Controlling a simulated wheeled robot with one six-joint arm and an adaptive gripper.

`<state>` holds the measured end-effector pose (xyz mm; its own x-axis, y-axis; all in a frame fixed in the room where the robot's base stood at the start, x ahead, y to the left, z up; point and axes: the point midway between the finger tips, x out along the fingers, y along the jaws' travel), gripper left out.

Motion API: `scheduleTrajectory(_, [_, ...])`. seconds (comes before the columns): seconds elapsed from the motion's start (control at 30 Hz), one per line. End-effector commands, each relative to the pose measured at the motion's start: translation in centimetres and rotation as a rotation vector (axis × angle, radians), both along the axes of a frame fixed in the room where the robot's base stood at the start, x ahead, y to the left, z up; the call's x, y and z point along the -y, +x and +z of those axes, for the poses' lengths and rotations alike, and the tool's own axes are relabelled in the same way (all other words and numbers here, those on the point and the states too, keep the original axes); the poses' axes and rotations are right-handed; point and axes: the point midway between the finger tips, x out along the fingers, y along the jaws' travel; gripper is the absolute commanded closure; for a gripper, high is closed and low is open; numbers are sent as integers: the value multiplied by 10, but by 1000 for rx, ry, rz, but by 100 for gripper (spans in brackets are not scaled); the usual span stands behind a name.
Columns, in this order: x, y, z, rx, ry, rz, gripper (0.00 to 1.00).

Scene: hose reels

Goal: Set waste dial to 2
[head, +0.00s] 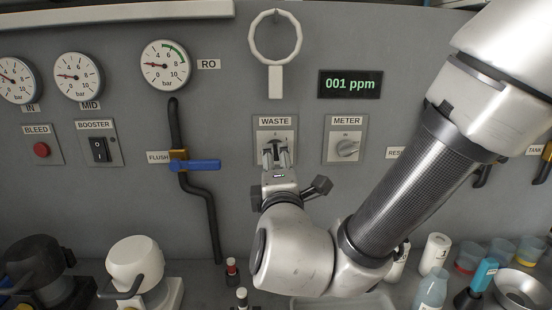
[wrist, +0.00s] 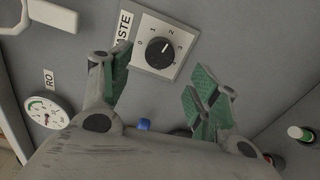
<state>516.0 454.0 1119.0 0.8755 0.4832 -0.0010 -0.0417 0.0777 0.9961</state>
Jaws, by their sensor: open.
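The waste dial is a black round knob (wrist: 159,52) on a pale square plate in the wrist view, with numbers from 0 to 4 around it. Its white pointer mark leans to the upper right, roughly toward the 2. In the head view its plate (head: 259,131) shows under the WASTE label, and my gripper hides the knob. My gripper (head: 277,155) is open in front of the plate. In the wrist view its green-padded fingers (wrist: 162,88) are spread, with the dial beyond and between them. Nothing is between the pads, and the knob looks apart from them.
A white ring handle (head: 275,38) hangs above. The FLUSH valve with a blue lever (head: 199,165) is to the left. Bottles and cups (head: 471,256) crowd the bench at lower right.

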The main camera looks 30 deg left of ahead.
Motion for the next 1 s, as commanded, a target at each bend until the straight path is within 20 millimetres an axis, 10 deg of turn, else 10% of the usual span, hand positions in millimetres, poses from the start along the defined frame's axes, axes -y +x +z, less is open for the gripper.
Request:
scheduleTrajectory(0.3, [22, -40, 0, 0, 1, 1, 39])
scheduleTrajectory(1.0, [26, -40, -5, 33, -107, -13, 39])
